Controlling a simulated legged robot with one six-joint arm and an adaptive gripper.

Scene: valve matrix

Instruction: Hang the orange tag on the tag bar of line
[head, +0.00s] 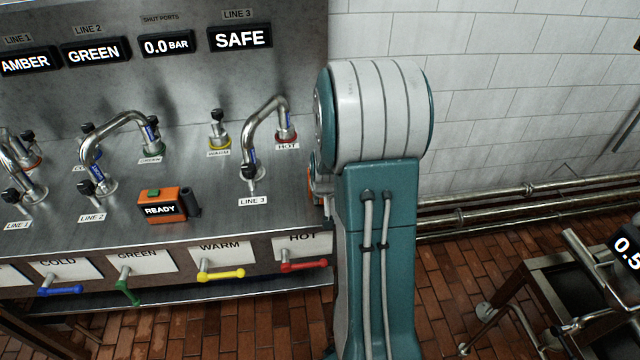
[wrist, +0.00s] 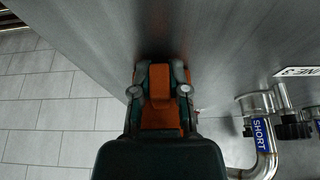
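In the wrist view my gripper (wrist: 160,98) has its two dark fingers on either side of an orange piece (wrist: 160,118), which looks like the orange tag. The fingers appear shut on it, close to a grey metal surface. The piece's far end is hard to make out. In the head view my arm covers most of the gripper; only a small part shows at the bench's right end. I cannot make out a tag bar in either view.
The steel bench (head: 215,185) carries curved pipes, including one at LINE 3 (head: 262,135). An orange READY box (head: 162,204) stands on it. Coloured valve handles, such as the red one (head: 303,266), line the front. A SHORT-marked pipe (wrist: 265,140) is right of my gripper.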

